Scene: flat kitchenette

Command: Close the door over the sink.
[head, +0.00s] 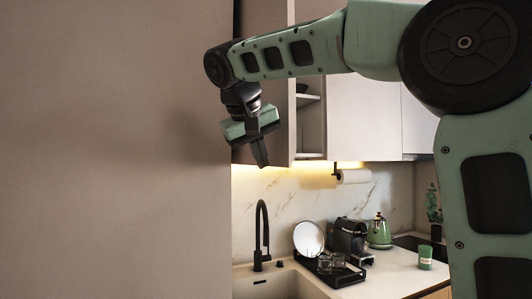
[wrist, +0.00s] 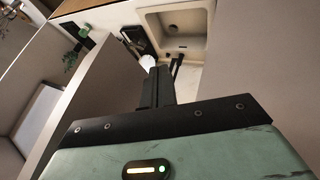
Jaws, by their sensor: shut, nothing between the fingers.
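The cabinet door over the sink (head: 279,140) stands open, its edge toward me, with the cabinet's shelf (head: 308,100) showing to its right. My gripper (head: 262,163) hangs in front of the door's face, near its lower part, fingers pointing down. In the wrist view the shut, empty fingers (wrist: 161,76) lie beside a large panel (wrist: 108,90), which looks like the door. I cannot tell whether they touch it. The sink (head: 277,284) is below; its basin also shows in the wrist view (wrist: 178,24). My arm hides the door's upper part.
A plain wall (head: 115,150) fills the left, close to my gripper. Below are a black faucet (head: 260,235), a dish rack (head: 333,274) with a plate (head: 308,238), a coffee machine (head: 349,239) and a green kettle (head: 379,232). A paper roll (head: 354,176) hangs under the cabinets.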

